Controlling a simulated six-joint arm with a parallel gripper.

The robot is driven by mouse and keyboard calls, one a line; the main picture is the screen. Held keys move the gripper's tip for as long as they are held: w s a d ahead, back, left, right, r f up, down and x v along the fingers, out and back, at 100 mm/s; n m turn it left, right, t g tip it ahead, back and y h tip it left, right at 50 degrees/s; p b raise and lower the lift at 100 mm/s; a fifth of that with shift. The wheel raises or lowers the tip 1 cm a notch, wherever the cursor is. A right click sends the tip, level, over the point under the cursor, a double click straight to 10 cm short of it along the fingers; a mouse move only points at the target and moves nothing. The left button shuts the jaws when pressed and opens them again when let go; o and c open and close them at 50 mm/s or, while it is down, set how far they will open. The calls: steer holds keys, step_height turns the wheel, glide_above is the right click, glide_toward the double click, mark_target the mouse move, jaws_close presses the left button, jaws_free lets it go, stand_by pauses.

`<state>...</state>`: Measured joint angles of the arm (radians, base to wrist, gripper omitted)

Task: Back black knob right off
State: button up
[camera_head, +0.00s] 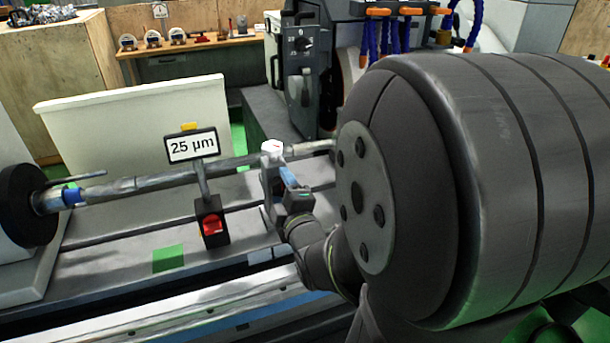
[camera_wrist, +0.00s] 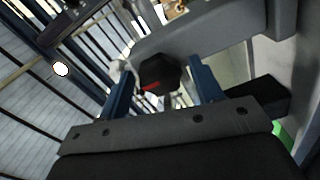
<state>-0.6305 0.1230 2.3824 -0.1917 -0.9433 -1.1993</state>
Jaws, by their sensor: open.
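A black, many-sided knob (camera_wrist: 160,74) with a red mark on its face shows in the wrist view. It lies between the two blue fingers of my gripper (camera_wrist: 160,68), with a visible gap on each side. My gripper is open. In the head view, my gripper (camera_head: 281,163) is beside a white-topped piece with a red mark (camera_head: 272,148) near the long shaft. I cannot tell whether that piece is the same knob. Another black knob (camera_head: 302,44) sits on the grey upright panel at the back.
A long metal shaft (camera_head: 140,183) runs across the machine bed. A 25 µm sign (camera_head: 192,146) stands in front of it, above a red button box (camera_head: 211,222). My large arm link covers the right of the head view. A grey curved part (camera_wrist: 215,28) lies close beyond my fingers.

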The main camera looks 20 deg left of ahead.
steer(key=shift+s+d, duration=0.1)
steer(key=v, duration=0.6)
steer(key=shift+s+d, duration=0.3)
steer(key=shift+w+a, duration=0.1)
steer(key=x, duration=0.7)
steer(key=shift+m, duration=0.8)
